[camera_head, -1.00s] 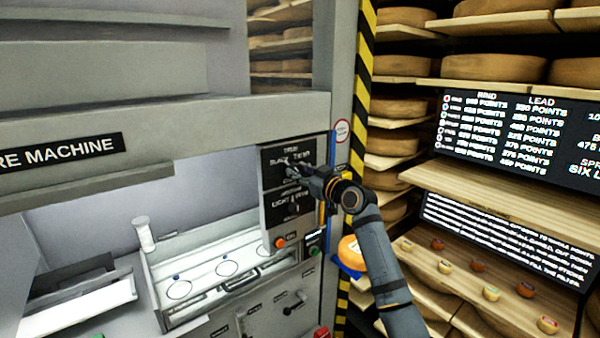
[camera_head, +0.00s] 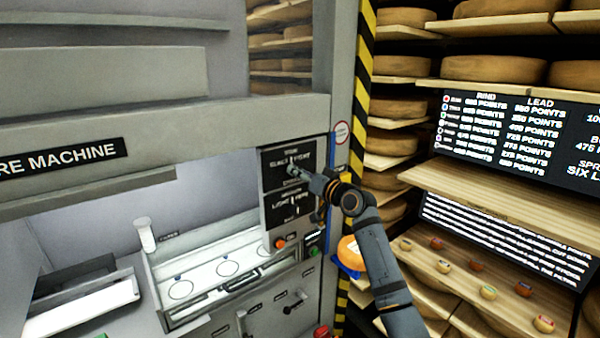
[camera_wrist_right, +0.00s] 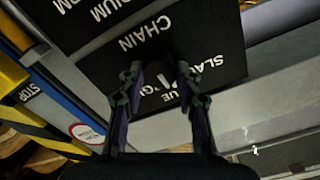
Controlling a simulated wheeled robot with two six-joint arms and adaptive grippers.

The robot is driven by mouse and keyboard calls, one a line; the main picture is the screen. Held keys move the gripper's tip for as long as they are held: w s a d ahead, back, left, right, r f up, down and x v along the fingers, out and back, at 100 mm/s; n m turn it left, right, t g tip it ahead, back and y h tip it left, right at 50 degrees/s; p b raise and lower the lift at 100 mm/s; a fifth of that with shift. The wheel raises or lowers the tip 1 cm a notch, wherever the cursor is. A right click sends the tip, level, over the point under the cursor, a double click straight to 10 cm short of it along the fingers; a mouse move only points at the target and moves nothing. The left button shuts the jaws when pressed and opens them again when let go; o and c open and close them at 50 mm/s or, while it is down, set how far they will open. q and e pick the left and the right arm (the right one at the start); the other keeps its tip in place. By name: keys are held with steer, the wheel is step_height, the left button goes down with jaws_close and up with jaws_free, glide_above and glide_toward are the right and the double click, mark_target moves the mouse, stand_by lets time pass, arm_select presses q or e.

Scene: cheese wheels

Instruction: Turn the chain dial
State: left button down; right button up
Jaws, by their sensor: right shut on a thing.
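The chain dial's dark panel (camera_head: 306,154) is the upper of two labelled panels on the grey machine's right post. It also shows in the right wrist view (camera_wrist_right: 215,35), with the words CHAIN and SLACK partly readable. My right gripper (camera_head: 293,171) reaches it from the right. In the right wrist view its two fingers (camera_wrist_right: 160,76) stand on either side of the dark dial knob, shut on it. My left gripper is not in view.
Below is a second dial panel (camera_head: 279,209), with an orange button (camera_head: 280,243) under it. A yellow-black striped post (camera_head: 363,90) stands right of the machine. Shelves of cheese wheels (camera_head: 490,68) and a points board (camera_head: 520,135) fill the right side.

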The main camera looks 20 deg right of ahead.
steer(key=shift+f+m, duration=0.1)
steer(key=shift+m, duration=0.4)
steer(key=o, duration=1.1)
steer(key=shift+o, duration=0.2)
steer(key=v, duration=1.2)
